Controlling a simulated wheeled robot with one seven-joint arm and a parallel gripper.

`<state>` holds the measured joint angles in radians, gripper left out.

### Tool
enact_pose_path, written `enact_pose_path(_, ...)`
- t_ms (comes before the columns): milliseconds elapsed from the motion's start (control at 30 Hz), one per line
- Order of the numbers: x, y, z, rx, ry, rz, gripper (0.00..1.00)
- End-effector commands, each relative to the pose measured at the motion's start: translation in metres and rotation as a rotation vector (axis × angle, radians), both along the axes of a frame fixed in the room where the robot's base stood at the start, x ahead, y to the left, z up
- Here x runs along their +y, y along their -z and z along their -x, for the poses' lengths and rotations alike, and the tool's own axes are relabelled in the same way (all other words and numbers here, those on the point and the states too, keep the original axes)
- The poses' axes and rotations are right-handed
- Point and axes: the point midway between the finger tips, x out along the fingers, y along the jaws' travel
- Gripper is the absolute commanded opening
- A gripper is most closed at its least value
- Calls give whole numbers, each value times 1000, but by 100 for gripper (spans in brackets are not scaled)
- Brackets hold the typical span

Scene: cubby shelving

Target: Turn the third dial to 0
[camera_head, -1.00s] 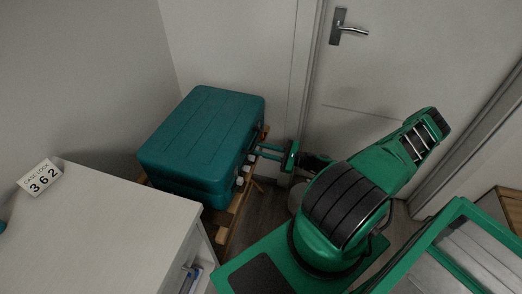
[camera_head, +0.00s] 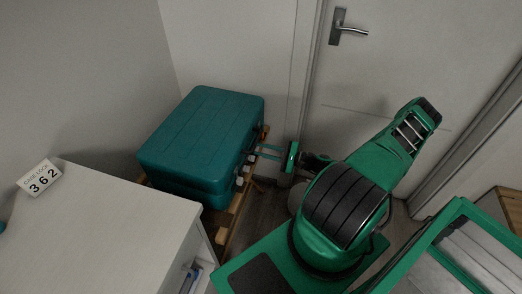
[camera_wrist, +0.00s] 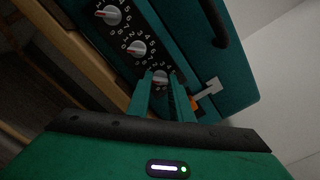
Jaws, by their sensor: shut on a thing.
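The teal case (camera_head: 200,140) has a row of dials with pale knobs and printed numbers on its front side. In the wrist view, one dial (camera_wrist: 109,14) is at the top left, and another dial (camera_wrist: 137,47) is further down the row. The third dial (camera_wrist: 160,75) is at the end of the row, between the fingers of my gripper (camera_wrist: 161,82). My gripper is shut on this dial; the fingers hide part of its numbers, so I cannot read its setting. In the head view, my gripper (camera_head: 262,151) reaches the case's front side from the right.
The case rests on a wooden stand (camera_head: 232,215). A white cabinet (camera_head: 105,225) at the left bears a card (camera_head: 40,178) reading "CASE LOCK 362". A dark handle (camera_wrist: 213,22) and a pale latch (camera_wrist: 208,88) are close to the dials. A door (camera_head: 400,70) is behind my arm.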

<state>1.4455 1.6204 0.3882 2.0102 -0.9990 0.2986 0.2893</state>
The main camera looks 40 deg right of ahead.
Motion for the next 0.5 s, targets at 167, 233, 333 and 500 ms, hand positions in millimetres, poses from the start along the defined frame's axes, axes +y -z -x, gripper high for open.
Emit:
enact_pose_path(167,-1,2,1,3,2,4,0)
enact_pose_path(233,-1,2,1,4,2,3,0)
enact_pose_path(333,-1,2,1,3,1,2,38)
enact_pose_path(500,0,1,0,3,0,1,38)
